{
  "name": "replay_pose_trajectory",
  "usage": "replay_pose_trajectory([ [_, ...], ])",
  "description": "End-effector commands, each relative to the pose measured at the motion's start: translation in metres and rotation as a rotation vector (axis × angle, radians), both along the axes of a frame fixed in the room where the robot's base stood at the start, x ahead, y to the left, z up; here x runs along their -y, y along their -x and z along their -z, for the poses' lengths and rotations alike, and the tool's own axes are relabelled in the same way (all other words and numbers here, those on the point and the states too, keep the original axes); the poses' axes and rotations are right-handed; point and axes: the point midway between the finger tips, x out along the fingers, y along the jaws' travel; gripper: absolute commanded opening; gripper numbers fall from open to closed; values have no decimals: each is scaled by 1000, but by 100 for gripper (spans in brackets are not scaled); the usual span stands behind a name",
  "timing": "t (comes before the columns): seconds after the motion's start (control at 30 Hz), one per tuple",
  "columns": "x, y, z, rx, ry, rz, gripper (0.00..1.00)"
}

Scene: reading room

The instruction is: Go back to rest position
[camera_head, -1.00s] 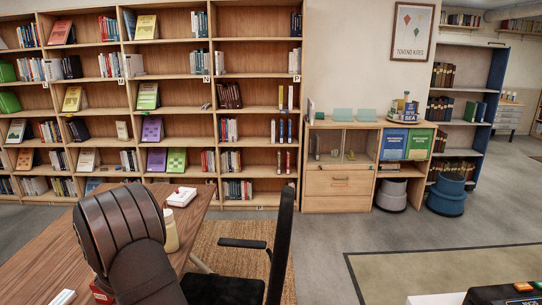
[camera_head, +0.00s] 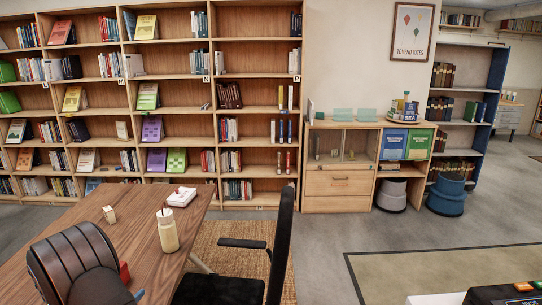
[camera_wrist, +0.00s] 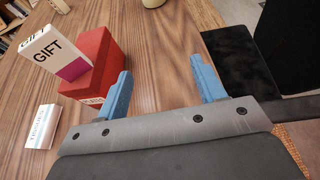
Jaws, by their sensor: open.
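My gripper (camera_wrist: 165,85) shows in the wrist view with its two blue fingers wide apart and nothing between them. The brown wood table (camera_wrist: 160,55) lies below it. A red box (camera_wrist: 105,58) stands just beyond the left finger, and a white and magenta box marked GIFT (camera_wrist: 60,50) is against or on it; I cannot tell which.
A small white labelled box (camera_wrist: 41,127) lies left of my gripper. A black chair (camera_head: 280,250) stands at the table's right; bookshelves (camera_head: 258,100) line the back.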

Motion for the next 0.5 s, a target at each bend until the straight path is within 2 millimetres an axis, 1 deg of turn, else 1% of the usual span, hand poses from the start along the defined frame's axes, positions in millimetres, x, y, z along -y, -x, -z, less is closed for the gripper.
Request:
replay_pose_trajectory([
  [0.03,-9,3,6,0,1,-3,63],
  [0.2,-29,7,19,0,1,-1,63],
  [0.3,-27,6,28,0,2,0,63],
  [0.5,-26,6,35,0,0,0,63],
])
